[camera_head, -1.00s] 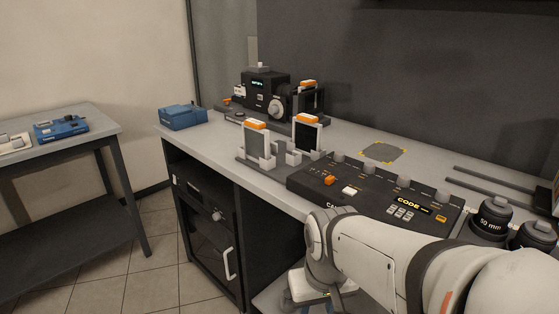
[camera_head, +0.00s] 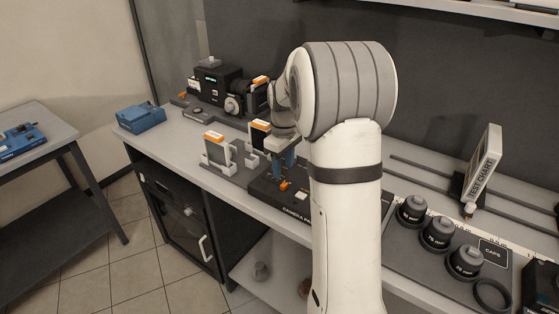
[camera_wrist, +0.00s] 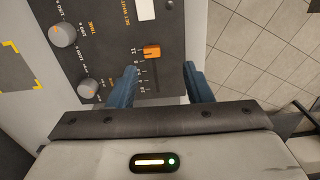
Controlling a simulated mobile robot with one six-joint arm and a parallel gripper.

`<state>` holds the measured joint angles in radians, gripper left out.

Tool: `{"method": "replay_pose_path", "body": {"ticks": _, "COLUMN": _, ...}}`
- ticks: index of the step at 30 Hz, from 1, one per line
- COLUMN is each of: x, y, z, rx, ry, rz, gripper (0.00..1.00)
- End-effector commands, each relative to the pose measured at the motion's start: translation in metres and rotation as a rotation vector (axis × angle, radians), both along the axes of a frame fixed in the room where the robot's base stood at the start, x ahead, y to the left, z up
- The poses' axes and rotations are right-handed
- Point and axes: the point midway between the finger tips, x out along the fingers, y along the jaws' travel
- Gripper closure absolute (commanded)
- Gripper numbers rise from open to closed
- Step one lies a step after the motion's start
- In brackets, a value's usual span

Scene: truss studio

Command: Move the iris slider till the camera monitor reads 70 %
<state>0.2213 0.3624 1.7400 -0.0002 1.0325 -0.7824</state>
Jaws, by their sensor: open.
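The iris slider shows as an orange knob (camera_head: 284,186) on the black control panel (camera_head: 297,208) at the bench's front. In the wrist view the orange knob (camera_wrist: 152,51) sits at the upper end of its slot, near a mark that looks like 11. My gripper (camera_head: 284,163) points down over the panel, its blue fingers above the knob. In the wrist view my gripper (camera_wrist: 161,75) is open and empty, its fingers on either side of the slot line and apart from the knob. A camera (camera_head: 215,82) with a small lit display stands behind; its reading is not legible.
Lenses (camera_head: 437,233) and a test chart (camera_head: 484,165) are to the right. In the wrist view grey dials (camera_wrist: 63,33) lie left of the slot. My arm hides much of the panel.

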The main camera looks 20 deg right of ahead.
Motion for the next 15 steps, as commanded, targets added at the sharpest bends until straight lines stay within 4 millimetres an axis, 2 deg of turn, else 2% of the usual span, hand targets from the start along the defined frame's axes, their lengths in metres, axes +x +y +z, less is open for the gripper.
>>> {"method": "replay_pose_path", "body": {"ticks": 1, "x": 0.006, "y": -0.005, "z": 0.005, "rx": 0.001, "ry": 0.004, "rz": 0.011, "gripper": 0.55}}
{"method": "replay_pose_path", "body": {"ticks": 5, "x": 0.011, "y": -0.009, "z": 0.0, "rx": 0.002, "ry": 0.008, "rz": 0.029, "gripper": 0.55}}
{"method": "replay_pose_path", "body": {"ticks": 15, "x": 0.01, "y": -0.009, "z": -0.052, "rx": 0.003, "ry": 0.01, "rz": 0.029, "gripper": 0.55}}
